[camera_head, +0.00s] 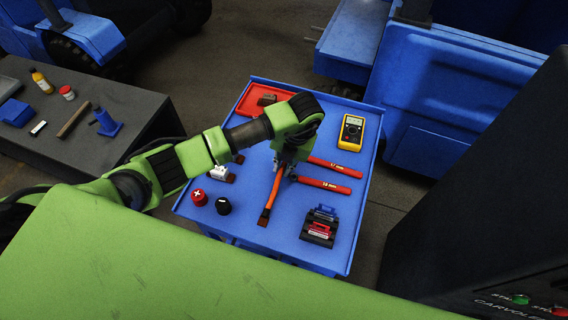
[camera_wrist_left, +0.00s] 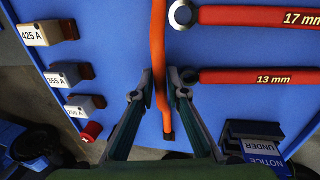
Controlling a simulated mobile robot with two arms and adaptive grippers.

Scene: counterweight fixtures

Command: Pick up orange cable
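The orange cable (camera_head: 270,197) lies on the blue tabletop of a cart, its dark end toward the near side. It also shows in the left wrist view (camera_wrist_left: 159,40), running down the middle between my fingers. My left gripper (camera_head: 284,173) points down over the cable's upper part. In the left wrist view its fingertips (camera_wrist_left: 160,78) stand on either side of the cable, with a narrow gap that looks open. Contact with the cable cannot be made out. Part of the cable is hidden under the gripper in the head view. My right gripper is not in view.
A yellow multimeter (camera_head: 351,132), a red tray (camera_head: 250,98), red and black knobs (camera_head: 199,197), and padlock-like blocks (camera_head: 319,226) share the blue cart top (camera_head: 340,205). Labelled fuses (camera_wrist_left: 72,76) lie left.

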